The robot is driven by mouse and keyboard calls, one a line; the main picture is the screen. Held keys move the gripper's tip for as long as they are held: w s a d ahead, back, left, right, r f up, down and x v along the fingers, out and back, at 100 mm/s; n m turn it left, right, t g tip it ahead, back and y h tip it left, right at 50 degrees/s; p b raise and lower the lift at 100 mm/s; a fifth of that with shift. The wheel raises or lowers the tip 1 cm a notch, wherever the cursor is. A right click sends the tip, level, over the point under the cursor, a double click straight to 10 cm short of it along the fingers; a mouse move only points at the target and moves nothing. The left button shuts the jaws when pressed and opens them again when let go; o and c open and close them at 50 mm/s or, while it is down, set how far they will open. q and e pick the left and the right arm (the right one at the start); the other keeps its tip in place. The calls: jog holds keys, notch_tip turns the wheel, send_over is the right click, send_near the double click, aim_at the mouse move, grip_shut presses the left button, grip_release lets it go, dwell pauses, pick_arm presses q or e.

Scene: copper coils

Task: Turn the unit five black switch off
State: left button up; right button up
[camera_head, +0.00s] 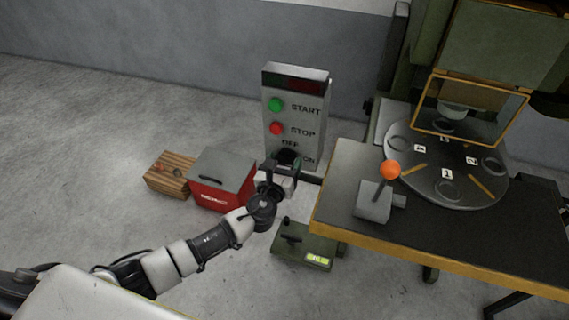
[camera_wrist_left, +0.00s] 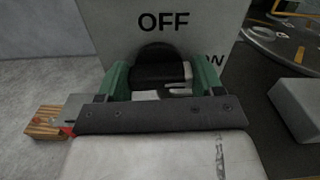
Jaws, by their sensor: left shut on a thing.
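The control panel (camera_head: 293,93) is a grey upright box with a green START button (camera_head: 275,104), a red STOP button (camera_head: 276,128) and OFF and ON labels lower down. The black switch (camera_wrist_left: 158,73) sits below the OFF label in the left wrist view. My left gripper (camera_head: 285,163) is at the panel's lower part. Its green fingers (camera_wrist_left: 160,76) stand on both sides of the black switch and are shut on it. In the head view my gripper mostly hides the switch. My right gripper is not in view.
A red toolbox (camera_head: 222,182) and a wooden crate (camera_head: 170,174) stand on the floor left of the panel. A work table (camera_head: 345,165) with an orange-knobbed lever (camera_head: 390,170) and a round numbered plate (camera_head: 446,150) is at the right. A green pedal box (camera_head: 303,246) is below my gripper.

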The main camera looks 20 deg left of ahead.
pick_arm(q)
jog(key=n+b, duration=0.2)
jog(key=n, duration=0.2)
jog(key=shift+f, duration=0.1)
jog(key=n+b, duration=0.2)
jog(key=n, duration=0.2)
jog(key=shift+a+n, duration=0.15)
jog(key=shift+n, duration=0.15)
jog(key=n+b, duration=0.1)
jog(key=n, duration=0.3)
jog(key=shift+a+n, duration=0.1)
jog(key=shift+n, duration=0.2)
jog(key=shift+n+b, duration=0.4)
jog(key=shift+n, duration=1.4)
jog(key=o, duration=0.9)
jog(key=shift+o, duration=0.2)
